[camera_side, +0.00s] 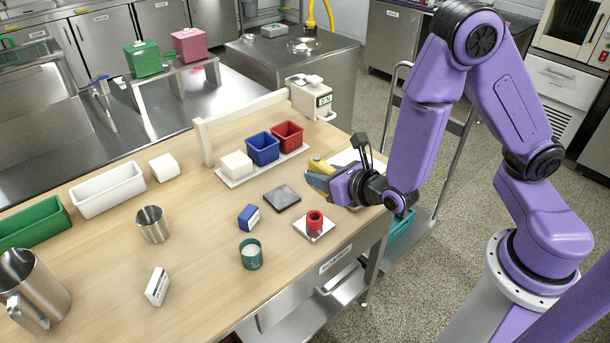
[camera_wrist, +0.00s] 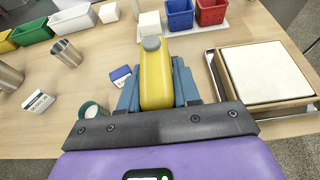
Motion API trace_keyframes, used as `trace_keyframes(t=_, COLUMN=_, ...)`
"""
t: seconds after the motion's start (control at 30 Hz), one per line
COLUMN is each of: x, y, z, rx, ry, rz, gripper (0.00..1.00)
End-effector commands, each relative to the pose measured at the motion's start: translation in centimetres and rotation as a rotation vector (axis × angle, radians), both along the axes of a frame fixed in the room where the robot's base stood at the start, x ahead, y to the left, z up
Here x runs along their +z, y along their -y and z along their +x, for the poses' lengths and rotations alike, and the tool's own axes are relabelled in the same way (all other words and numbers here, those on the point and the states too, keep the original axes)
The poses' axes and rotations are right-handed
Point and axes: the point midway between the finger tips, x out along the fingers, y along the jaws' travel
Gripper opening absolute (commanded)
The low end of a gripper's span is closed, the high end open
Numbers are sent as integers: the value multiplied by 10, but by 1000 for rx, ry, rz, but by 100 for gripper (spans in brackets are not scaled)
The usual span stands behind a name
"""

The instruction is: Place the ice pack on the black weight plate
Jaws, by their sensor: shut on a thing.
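My gripper (camera_side: 318,180) is shut on a yellow bottle-like object (camera_side: 321,165) with a grey round end. In the wrist view this yellow object (camera_wrist: 155,75) stands between my two blue fingers (camera_wrist: 157,88). A dark square slab (camera_side: 282,198), which looks like the black weight plate, lies bare on the table left of my gripper. It is not visible in the wrist view. A small blue block with a white label (camera_side: 249,217), possibly the ice pack, stands left of the slab, apart from it; it also shows in the wrist view (camera_wrist: 121,76).
Red and blue bins (camera_side: 288,135) and a white block stand on a tray behind. A red piece on a white plate (camera_side: 315,230), a green cup (camera_side: 251,254), a labelled white block (camera_side: 157,287) and a steel cup (camera_side: 152,225) stand nearer. A framed white board (camera_wrist: 266,73) lies right.

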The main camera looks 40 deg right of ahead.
Motion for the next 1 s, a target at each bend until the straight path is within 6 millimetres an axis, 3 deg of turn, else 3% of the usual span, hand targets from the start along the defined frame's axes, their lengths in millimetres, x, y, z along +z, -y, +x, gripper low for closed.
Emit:
trace_keyframes(t=0.17, x=7, y=4, z=-11, rx=1, ry=2, rz=0, gripper=0)
trace_keyframes(t=0.47, x=10, y=25, z=13, rx=-3, ry=1, rz=1, gripper=0)
trace_keyframes(t=1.0, x=-31, y=7, z=104, rx=-2, ry=3, rz=0, gripper=0)
